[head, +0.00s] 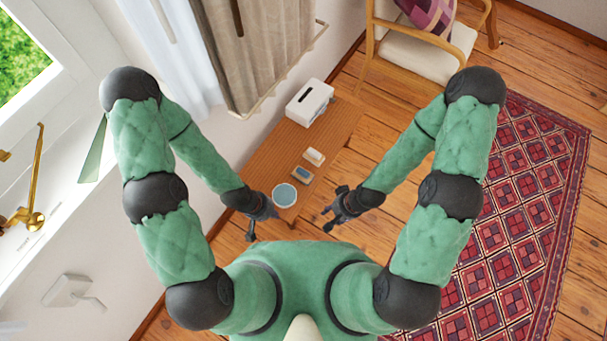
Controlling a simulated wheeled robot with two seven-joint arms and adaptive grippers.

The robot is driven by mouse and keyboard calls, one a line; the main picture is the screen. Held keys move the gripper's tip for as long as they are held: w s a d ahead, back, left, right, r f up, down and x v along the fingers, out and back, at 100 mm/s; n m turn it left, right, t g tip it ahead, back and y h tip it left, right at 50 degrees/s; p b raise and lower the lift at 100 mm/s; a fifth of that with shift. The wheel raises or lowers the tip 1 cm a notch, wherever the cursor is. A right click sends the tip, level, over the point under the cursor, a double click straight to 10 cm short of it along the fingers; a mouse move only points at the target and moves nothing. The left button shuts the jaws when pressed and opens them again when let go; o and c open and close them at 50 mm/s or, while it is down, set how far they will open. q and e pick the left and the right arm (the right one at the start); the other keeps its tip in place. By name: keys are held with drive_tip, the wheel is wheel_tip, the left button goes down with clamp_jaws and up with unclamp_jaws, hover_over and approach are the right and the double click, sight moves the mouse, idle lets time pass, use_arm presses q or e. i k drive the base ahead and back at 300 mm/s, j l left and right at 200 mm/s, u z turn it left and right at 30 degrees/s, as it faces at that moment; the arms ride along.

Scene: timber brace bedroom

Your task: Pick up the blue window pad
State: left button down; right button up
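The blue window pad (302,174) looks like a small block with a blue top and pale edges. It lies on a narrow wooden surface (338,124) beside the wall, just beyond a round container (284,195) with a pale blue inside. My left gripper (262,224) is left of the container and nearer to me, apart from the pad. My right gripper (326,219) is to the right of the container, also apart from the pad. Both look open and empty, with fingers spread, though they are small in the view.
A cream block (314,156) lies just beyond the pad. A white tissue box (310,102) stands farther back. The wall and curtains (255,50) border the left side. A wooden chair (420,50) stands at the back right. A red rug (510,215) covers the floor at right.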

sight(305, 177)
drive_tip(key=k+j+z, duration=0.1)
drive_tip(key=k+j, duration=0.4)
drive_tip(key=k, duration=0.4)
